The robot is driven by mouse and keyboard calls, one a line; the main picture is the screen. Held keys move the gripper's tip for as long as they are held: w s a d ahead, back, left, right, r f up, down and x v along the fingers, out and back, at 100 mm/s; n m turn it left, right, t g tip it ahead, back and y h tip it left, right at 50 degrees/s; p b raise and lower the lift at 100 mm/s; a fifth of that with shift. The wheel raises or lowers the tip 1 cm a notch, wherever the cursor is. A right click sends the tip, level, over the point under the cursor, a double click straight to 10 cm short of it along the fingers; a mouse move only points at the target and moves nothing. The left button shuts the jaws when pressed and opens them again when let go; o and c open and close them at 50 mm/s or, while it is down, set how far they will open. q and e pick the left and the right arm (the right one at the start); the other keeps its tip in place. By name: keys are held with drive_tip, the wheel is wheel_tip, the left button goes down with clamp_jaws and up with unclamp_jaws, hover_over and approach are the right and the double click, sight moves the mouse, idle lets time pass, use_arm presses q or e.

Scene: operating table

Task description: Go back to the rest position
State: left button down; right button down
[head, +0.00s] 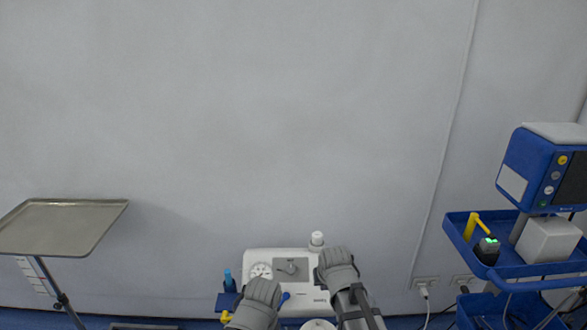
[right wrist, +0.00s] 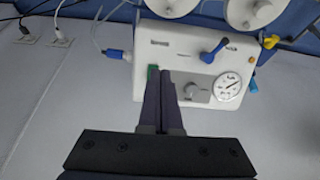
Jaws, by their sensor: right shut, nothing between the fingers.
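My right gripper (right wrist: 166,74) is shut and empty in the right wrist view. Its two fingers lie side by side, and their tips appear in front of a white device (right wrist: 146,58); I cannot tell whether they touch it. In the head view my right gripper (head: 337,263) is by the device's right side, its fingers hidden. My left gripper (head: 262,291) is in front of the device's left part, its fingers not clear. The white device also shows in the head view (head: 262,255), with a round dial and a grey knob.
A metal tray (head: 60,222) on a stand is at the left. A blue cart (head: 510,271) with a blue monitor (head: 527,158) stands at the right. A blue lever (right wrist: 214,50) and a dial (right wrist: 229,87) are on the device. The wall above is bare.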

drive_tip(key=s+a+f+n+g, duration=0.1)
drive_tip(key=s+a+n+g, duration=0.1)
drive_tip(key=s, duration=0.7)
drive_tip(key=s+a+f+n+g+h, duration=0.1)
drive_tip(key=s+a+g, duration=0.2)
drive_tip(key=s, duration=0.6)
drive_tip(key=shift+s+a+n, duration=0.2)
drive_tip(key=shift+a+n, duration=0.2)
drive_tip(key=shift+a, duration=0.4)
